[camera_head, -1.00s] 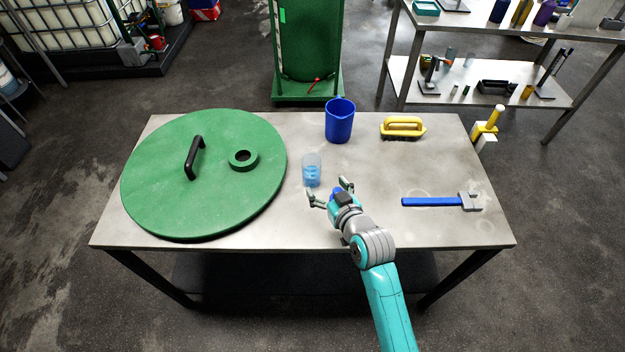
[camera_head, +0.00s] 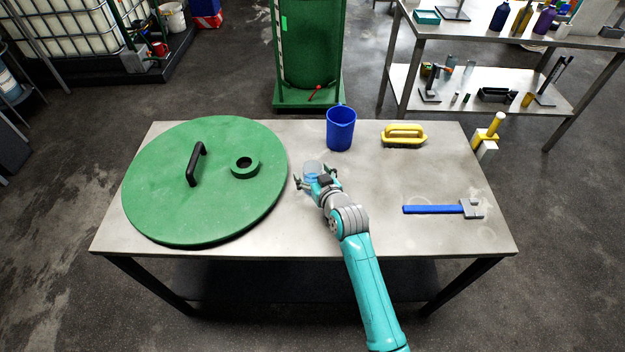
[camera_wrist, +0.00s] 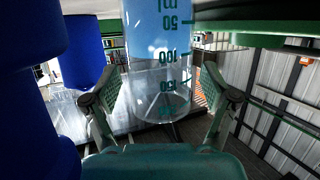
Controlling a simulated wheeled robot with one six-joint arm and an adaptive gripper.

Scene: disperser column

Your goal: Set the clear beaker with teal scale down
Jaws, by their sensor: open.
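The clear beaker with teal scale (camera_head: 312,167) stands upright on the metal table (camera_head: 380,185), between the green lid and the blue jug, with blue liquid inside. My gripper (camera_head: 315,177) is open, its fingers on either side of the beaker; its body hides the lower part in the head view. In the wrist view the beaker (camera_wrist: 160,65) appears upside down, its teal marks facing the camera, between the spread fingers of my gripper (camera_wrist: 163,98). The fingers do not appear closed on the glass.
A large green lid (camera_head: 160,205) with a black handle covers the table's left side. A blue jug (camera_head: 341,130) stands behind the beaker.

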